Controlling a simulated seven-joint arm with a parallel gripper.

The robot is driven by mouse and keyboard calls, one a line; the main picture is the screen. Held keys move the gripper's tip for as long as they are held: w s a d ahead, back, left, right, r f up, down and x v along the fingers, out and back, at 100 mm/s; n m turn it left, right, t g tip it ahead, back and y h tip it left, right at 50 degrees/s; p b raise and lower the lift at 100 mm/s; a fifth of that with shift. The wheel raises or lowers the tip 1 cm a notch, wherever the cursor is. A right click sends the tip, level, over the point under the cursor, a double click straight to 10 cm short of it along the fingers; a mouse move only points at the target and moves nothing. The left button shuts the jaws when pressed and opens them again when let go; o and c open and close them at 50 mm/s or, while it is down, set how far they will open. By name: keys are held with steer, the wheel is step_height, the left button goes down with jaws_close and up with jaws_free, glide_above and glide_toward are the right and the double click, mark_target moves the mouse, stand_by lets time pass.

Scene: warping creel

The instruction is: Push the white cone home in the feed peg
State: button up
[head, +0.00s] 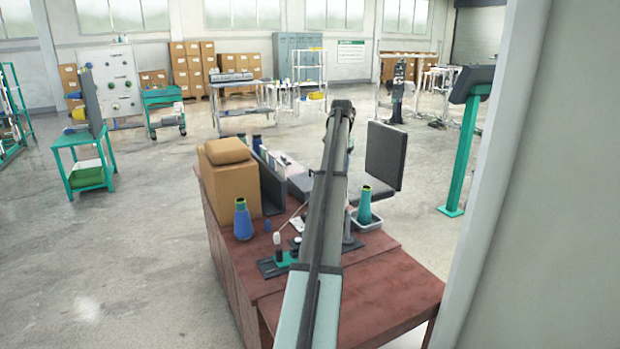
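No white cone can be made out for certain. A small upright white piece (277,238) stands on a dark holder at the near left of the red-brown table (385,290). The holder is on a dark and green plate (271,268). I cannot tell whether this piece is the cone on the feed peg, or how far down it sits. My arm crosses the middle of the view and covers part of the table. My gripper cannot be made out; it seems hidden behind my arm.
A blue cone (242,220) stands left, by a cardboard box (232,187). A green cone (364,205) stands in a grey tray (368,224), right of my arm. A dark panel (384,156) rises behind it. The table's near right corner is clear.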

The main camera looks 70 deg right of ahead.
steer(key=s+d+r+m, duration=0.1)
steer(key=s+d+r, duration=0.2)
steer(key=s+r, duration=0.15)
steer(key=shift+m, duration=0.4)
steer(key=shift+w+a+f, duration=0.1)
steer(key=shift+a+f, duration=0.15)
steer(key=shift+f, duration=1)
steer(key=shift+w+a+f, duration=0.1)
steer(key=shift+a+f, duration=0.1)
steer(key=shift+f, duration=1.4)
steer(key=shift+f, duration=0.7)
steer(key=shift+f, duration=2.5)
